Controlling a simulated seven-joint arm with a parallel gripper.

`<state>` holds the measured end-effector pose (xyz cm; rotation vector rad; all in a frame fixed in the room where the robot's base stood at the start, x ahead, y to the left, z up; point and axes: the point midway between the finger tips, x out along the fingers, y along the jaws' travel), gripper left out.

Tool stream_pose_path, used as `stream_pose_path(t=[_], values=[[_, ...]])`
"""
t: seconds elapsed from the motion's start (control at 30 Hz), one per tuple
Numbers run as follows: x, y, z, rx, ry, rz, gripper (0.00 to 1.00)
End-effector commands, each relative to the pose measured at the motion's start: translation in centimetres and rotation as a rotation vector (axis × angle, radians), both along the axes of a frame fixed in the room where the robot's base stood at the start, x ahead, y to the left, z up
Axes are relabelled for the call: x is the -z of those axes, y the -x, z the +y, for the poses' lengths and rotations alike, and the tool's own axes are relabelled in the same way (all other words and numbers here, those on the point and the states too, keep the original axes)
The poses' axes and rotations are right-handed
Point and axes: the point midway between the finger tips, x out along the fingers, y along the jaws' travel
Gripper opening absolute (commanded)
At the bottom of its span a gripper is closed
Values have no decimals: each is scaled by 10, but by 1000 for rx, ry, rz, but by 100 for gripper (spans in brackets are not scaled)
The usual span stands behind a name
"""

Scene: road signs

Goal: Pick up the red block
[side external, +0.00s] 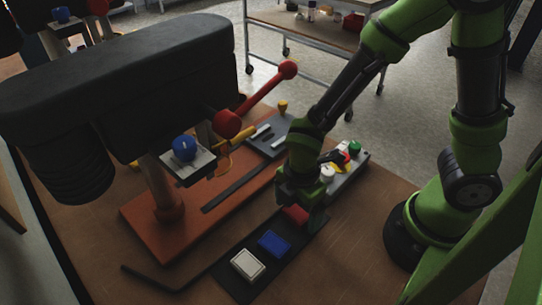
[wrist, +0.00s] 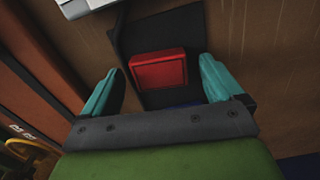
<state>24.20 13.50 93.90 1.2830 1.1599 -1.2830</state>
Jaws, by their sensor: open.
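The red block (wrist: 158,72) lies on a dark mat (wrist: 188,25) and sits between my two open fingers in the wrist view, with a gap on each side. In the side view the red block (side external: 295,214) shows just below my gripper (side external: 298,203), partly hidden by it. My gripper also shows in the wrist view (wrist: 160,88), its teal fingers spread and empty. Whether the fingertips reach down to the block's height I cannot tell.
A blue block (side external: 275,243) and a white block (side external: 248,264) lie on the same mat. A grey box with coloured buttons (side external: 347,176) stands close to the right of my gripper. A drill press with a red handle (side external: 258,100) stands at left on an orange base (side external: 150,235).

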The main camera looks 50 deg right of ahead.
Motion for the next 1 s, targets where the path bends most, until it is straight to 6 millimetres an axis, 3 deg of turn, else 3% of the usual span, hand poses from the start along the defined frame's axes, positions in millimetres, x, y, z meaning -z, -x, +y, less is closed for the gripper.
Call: stream_pose_path(t=[0.2, 0.6, 0.87, 1.0], values=[[0, 0, 0, 0, 0, 0, 92], [0, 0, 0, 0, 0, 0, 31], [-2, -1, 0, 0, -1, -1, 29], [-16, -1, 0, 1, -4, -4, 29]])
